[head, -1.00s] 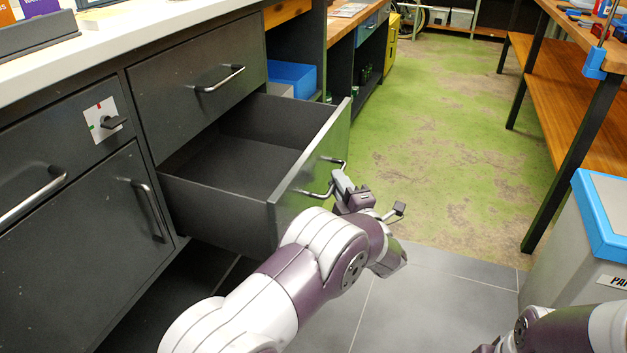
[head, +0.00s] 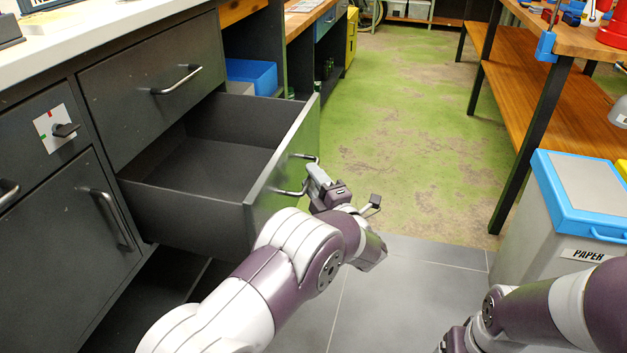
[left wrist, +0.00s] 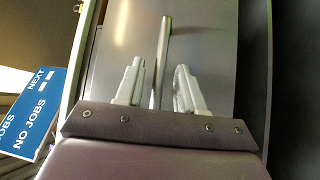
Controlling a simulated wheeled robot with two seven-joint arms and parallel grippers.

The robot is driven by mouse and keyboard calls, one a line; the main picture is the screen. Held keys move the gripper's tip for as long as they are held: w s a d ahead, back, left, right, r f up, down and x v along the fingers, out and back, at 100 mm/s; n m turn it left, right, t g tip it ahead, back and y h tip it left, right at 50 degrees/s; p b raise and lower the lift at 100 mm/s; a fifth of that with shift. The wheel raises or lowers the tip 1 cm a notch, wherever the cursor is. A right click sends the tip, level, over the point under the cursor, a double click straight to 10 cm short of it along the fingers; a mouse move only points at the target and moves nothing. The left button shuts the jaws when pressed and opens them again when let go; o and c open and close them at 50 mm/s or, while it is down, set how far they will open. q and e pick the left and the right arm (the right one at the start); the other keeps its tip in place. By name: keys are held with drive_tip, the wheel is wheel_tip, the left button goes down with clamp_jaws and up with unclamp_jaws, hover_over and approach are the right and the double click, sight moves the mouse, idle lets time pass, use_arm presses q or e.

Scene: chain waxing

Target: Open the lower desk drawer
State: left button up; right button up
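The lower desk drawer (head: 190,212) is pulled well out below the shut upper drawer (head: 150,95), and its inside looks empty. Its metal bar handle (head: 291,192) is on the drawer front, partly hidden by my left gripper (head: 345,192). In the left wrist view the handle bar (left wrist: 163,55) runs between the two fingers of my left gripper (left wrist: 159,88), with a visible gap on each side. That gripper is open around the handle. My right arm is at the lower right of the head view, and its fingers are out of frame.
A cabinet door (head: 70,240) with a handle is shut at left, below a rotary switch (head: 64,130). A paper bin (head: 540,215) with a blue rim and a wooden workbench (head: 530,90) stand at right. The green floor (head: 400,140) between is clear.

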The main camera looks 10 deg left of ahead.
use_arm(q)
drive_tip(key=p+v, duration=0.2)
drive_tip(key=v, duration=1)
drive_tip(key=shift+s+d, duration=0.2)
drive_tip(key=shift+s, duration=0.05)
